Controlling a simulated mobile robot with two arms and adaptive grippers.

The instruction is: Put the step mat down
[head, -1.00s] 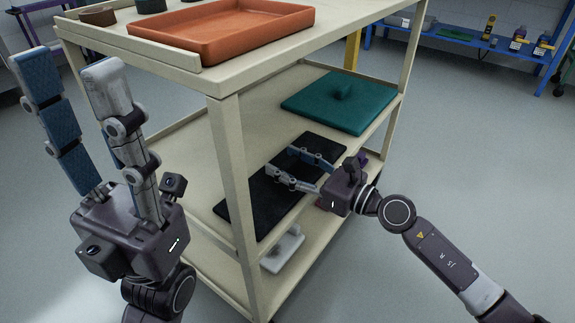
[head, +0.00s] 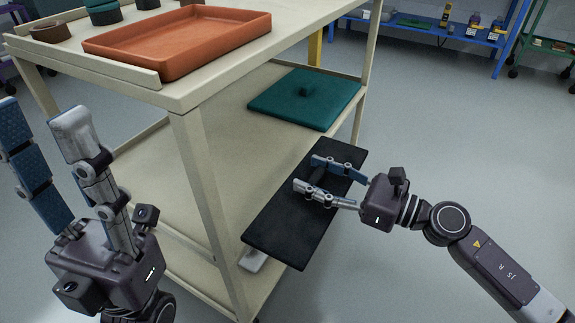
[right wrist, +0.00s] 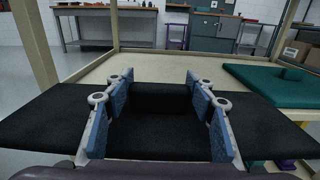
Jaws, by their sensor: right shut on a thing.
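The step mat (head: 282,228) is a flat black slab with a raised black grip block (right wrist: 162,98) in its middle. My right gripper (head: 310,172) is shut on this block, with one blue-padded finger on each side. The mat is level and sticks out past the open right side of the cart's middle shelf (head: 215,165). Whether its inner edge still touches the shelf, I cannot tell. The mat also shows in the right wrist view (right wrist: 50,118). My left gripper (head: 38,125) is open and empty, fingers up, left of the cart.
A green mat with a knob (head: 325,112) lies at the far end of the middle shelf. An orange tray (head: 180,40) and several round pieces stand on the cart top. The cart's near post (head: 205,200) stands left of the black mat. The grey floor (head: 440,130) to the right is clear.

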